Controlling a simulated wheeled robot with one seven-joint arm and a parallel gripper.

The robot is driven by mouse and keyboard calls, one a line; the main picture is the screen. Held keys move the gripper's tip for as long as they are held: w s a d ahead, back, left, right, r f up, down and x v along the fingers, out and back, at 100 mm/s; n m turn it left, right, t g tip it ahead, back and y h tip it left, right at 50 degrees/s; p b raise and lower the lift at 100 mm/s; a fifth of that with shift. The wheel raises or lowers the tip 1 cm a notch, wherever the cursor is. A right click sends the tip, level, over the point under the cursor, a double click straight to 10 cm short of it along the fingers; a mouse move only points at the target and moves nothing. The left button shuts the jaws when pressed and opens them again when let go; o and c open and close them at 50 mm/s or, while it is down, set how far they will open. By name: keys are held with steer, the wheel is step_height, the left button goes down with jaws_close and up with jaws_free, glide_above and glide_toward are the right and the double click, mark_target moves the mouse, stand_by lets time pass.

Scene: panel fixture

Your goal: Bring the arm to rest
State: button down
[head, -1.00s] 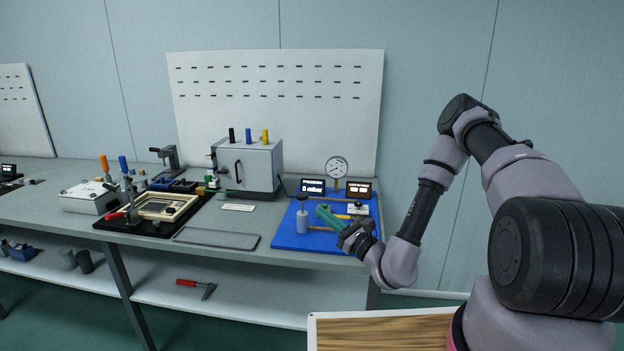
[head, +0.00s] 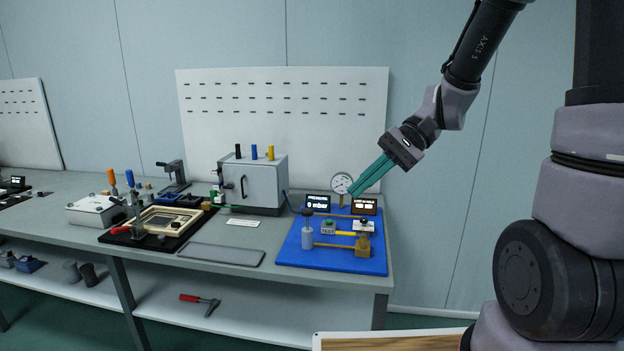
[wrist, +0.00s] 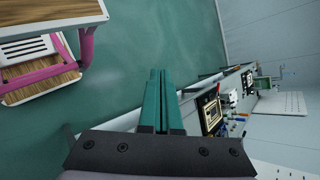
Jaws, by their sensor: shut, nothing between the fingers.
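My gripper (head: 371,174) has green fingers pressed together with nothing between them. In the head view it hangs in the air above the back right of the blue panel mat, its fingers pointing down and left, overlapping the view of the round gauge's right side. In the wrist view the shut fingers (wrist: 158,100) point out over the green floor. My arm is raised and bent to the right of the bench.
The blue mat (head: 330,262) carries a gauge (head: 341,184), two small displays and brass pipe fittings. A grey box (head: 253,180) and a clamp fixture stand left. A wood-topped cart (wrist: 45,12) shows in the wrist view.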

steer(key=s+d+r+t+h, duration=0.1)
steer(key=d+r+t+h, duration=0.6)
steer(key=d+r+t, duration=0.4)
steer(key=d+r, duration=0.2)
steer(key=d, duration=0.2)
steer(key=shift+s+d+h, duration=0.25)
steer(key=shift+s+h, duration=0.15)
